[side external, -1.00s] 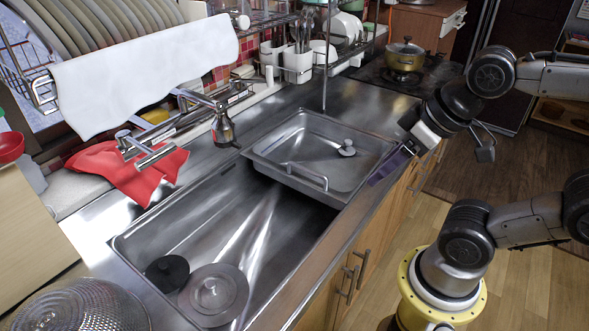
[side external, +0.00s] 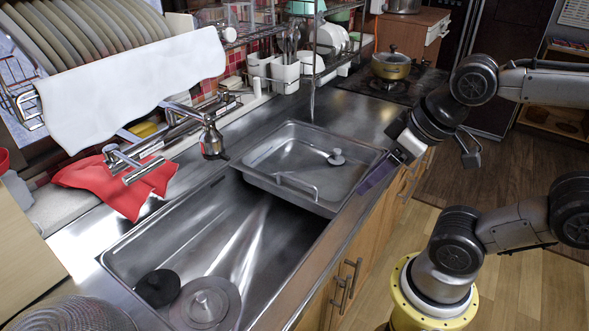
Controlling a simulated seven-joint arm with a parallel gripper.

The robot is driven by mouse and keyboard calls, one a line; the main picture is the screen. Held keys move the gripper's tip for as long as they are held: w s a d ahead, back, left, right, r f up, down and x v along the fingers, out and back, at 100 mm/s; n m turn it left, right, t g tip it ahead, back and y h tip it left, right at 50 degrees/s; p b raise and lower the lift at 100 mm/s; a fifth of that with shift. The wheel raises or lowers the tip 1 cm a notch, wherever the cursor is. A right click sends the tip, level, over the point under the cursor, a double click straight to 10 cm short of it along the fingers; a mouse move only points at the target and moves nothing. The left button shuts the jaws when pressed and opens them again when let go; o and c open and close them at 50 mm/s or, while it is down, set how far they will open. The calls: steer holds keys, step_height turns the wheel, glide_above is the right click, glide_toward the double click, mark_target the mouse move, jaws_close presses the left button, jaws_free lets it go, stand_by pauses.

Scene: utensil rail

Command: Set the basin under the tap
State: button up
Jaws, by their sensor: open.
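The basin looks to be the shallow rectangular steel tray (side external: 270,152) lying across the right end of the sink. A bar handle (side external: 297,186) shows at its left side and a small knob (side external: 336,157) inside it. The tap (side external: 212,140) stands at the back edge of the sink, left of the basin, with its spout over the sink's back rim. My gripper (side external: 374,180) is open at the basin's right front edge, its purplish fingers pointing down and left. I cannot tell whether the fingers straddle the rim or touch it.
The sink (side external: 215,240) is open left of the basin, with a black stopper (side external: 158,288) and a round metal lid (side external: 205,303) at its near left. A red cloth (side external: 120,185) lies behind. A pot (side external: 391,66) stands on the stove. A thin upright post (side external: 312,100) rises behind the basin.

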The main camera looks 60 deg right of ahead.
steer(key=shift+r, duration=0.1)
steer(key=c, duration=0.4)
steer(key=shift+o, duration=0.2)
steer(key=w+d+r, duration=0.2)
steer(key=w+r, duration=0.2)
steer(key=g+h, duration=0.2)
steer(key=g, duration=0.3)
glide_above(296, 181)
steer(key=a, duration=0.3)
step_height(296, 181, down, 7)
steer(key=shift+g, duration=0.3)
steer(key=d+f, duration=0.1)
steer(key=f, duration=0.4)
steer(key=d+f, duration=0.1)
steer(key=f, duration=0.3)
steer(key=d+f, duration=0.1)
steer(key=f, duration=0.4)
steer(key=shift+f, duration=0.3)
